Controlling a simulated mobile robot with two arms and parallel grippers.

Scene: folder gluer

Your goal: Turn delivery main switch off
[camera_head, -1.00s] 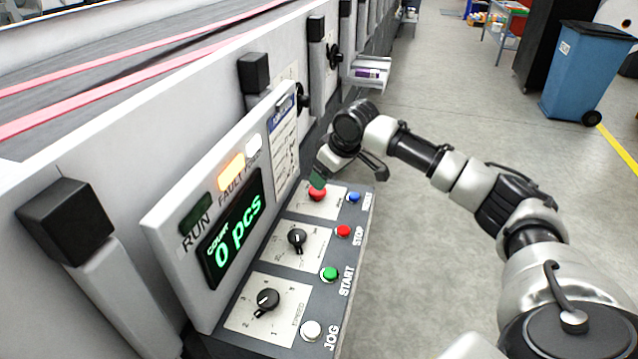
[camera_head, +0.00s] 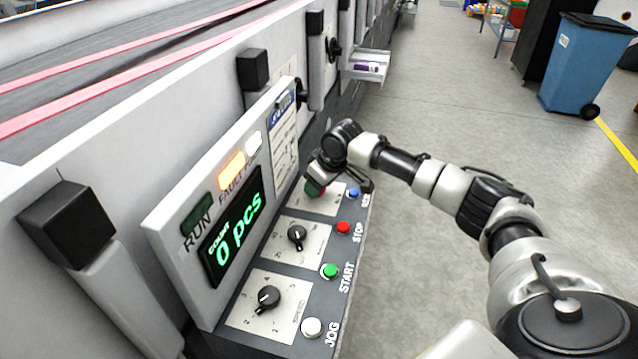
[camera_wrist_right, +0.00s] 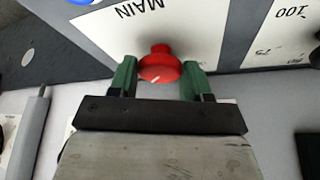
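The main switch is a red rotary knob (camera_wrist_right: 160,67) with a white pointer line, on a white plate marked MAIN (camera_wrist_right: 150,22). The line runs at a slant in the right wrist view. My right gripper (camera_wrist_right: 160,80) has its green fingertips on either side of the knob, very close to it. The fingers look open around the knob; I cannot tell if they touch it. In the head view my right gripper (camera_head: 320,186) is at the far end of the sloping control panel (camera_head: 262,335) and mostly hides the knob. My left gripper is not in view.
Nearby on the panel are a blue button (camera_head: 353,193), a red stop button (camera_head: 343,228), a green start button (camera_head: 330,270), a white jog button (camera_head: 312,327) and two black dials. An upright display (camera_head: 235,228) reads 0 pcs; the amber FAULT lamp (camera_head: 231,170) is lit.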

